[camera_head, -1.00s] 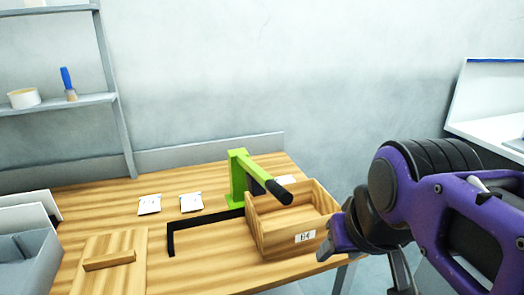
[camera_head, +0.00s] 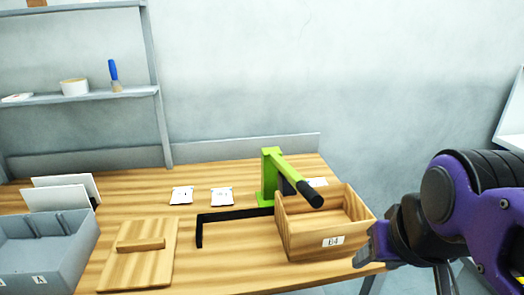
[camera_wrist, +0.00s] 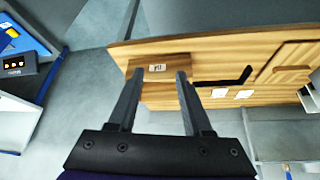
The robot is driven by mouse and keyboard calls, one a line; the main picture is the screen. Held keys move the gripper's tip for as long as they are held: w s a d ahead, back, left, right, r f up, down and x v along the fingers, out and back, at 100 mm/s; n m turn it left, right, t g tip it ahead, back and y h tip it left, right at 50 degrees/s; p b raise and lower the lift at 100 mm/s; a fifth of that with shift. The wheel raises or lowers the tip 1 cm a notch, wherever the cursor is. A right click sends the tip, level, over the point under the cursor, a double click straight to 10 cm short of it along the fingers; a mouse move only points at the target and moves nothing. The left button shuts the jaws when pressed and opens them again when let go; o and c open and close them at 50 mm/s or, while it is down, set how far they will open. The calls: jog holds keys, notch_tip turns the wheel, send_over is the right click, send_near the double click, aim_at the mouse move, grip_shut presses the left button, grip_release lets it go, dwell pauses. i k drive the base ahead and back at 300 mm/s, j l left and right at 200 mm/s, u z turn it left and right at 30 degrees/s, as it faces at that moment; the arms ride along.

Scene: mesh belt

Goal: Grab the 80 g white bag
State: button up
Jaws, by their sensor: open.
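Two small white bags lie flat on the wooden table (camera_head: 110,205) in the head view, a left one (camera_head: 182,195) and a right one (camera_head: 222,197). Each has small dark print, too small to read, so I cannot tell which is 80 g. Both also show in the wrist view, one (camera_wrist: 219,92) beside the other (camera_wrist: 244,94).
A wooden box (camera_head: 300,240) labelled B4 and a green press (camera_head: 268,178) with a black handle stand between my gripper and the bags. A black L-shaped bar (camera_head: 215,216), a wooden lid (camera_head: 138,262) and a grey divided bin (camera_head: 45,250) lie further left.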

aim_at(180, 194)
jog(key=j+u, duration=0.15)
jog(key=j, duration=0.35)
jog(key=j+u, duration=0.2)
jog(key=j, duration=0.3)
jog(key=i+j+u, duration=0.15)
jog(key=j, duration=0.7)
jog(key=k+j+z, duration=0.1)
jog(key=j, duration=0.25)
jog(key=i+l+u, duration=0.1)
jog(key=l, duration=0.6)
